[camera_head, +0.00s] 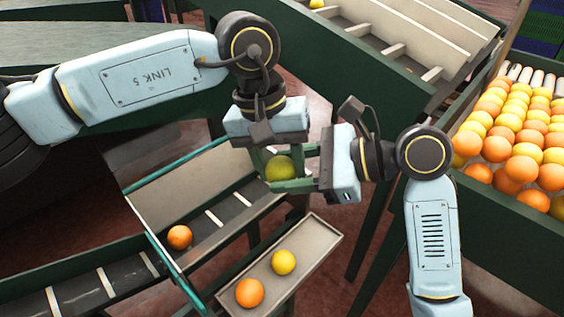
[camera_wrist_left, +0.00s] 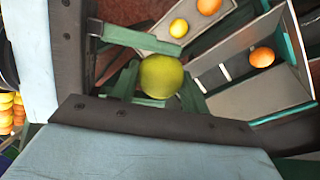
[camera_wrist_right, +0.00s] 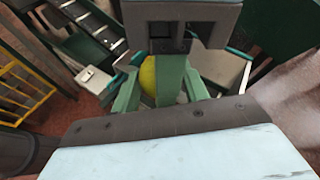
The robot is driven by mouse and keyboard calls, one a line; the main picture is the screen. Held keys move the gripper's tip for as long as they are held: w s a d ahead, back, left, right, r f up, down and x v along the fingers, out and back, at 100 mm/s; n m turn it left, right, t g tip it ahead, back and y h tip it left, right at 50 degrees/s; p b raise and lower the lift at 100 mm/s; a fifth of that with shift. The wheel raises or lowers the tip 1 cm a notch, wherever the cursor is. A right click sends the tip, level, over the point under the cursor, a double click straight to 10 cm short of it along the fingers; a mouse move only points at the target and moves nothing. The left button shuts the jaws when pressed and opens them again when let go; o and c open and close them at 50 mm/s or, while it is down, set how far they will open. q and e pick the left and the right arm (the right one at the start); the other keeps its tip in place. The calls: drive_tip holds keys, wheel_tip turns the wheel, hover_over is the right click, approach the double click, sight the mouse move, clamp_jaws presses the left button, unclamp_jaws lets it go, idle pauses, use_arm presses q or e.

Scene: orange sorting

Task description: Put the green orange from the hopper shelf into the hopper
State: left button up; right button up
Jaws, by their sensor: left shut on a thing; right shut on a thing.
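The green orange (camera_head: 280,168) is a yellow-green ball held in the air between my two grippers. My left gripper (camera_head: 279,158) reaches it from above and is shut on it. My right gripper (camera_head: 290,170) reaches it from the right and is also shut on it. The ball shows between green fingers in the left wrist view (camera_wrist_left: 160,76). In the right wrist view a finger hides much of the ball (camera_wrist_right: 148,76). Below lies a narrow tray-like shelf (camera_head: 312,240) holding an orange and a yellow fruit. A slatted, teal-edged chute (camera_head: 160,193), apparently the hopper, is at its left.
An orange fruit (camera_head: 179,237) lies in the slatted chute. A dark slatted conveyor (camera_head: 80,295) runs at lower left. A large green bin (camera_head: 500,215) full of orange and yellow fruit stands at the right. A green-sided sloped machine (camera_head: 360,70) stands behind my grippers.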

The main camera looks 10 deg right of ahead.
use_arm(q)
drive_tip(key=shift+s+d+r, duration=0.1)
drive_tip(key=shift+s+d, duration=0.05)
drive_tip(key=shift+d, duration=0.1)
use_arm(e)
drive_tip(key=o, duration=1.1)
drive_tip(key=shift+a, duration=0.1)
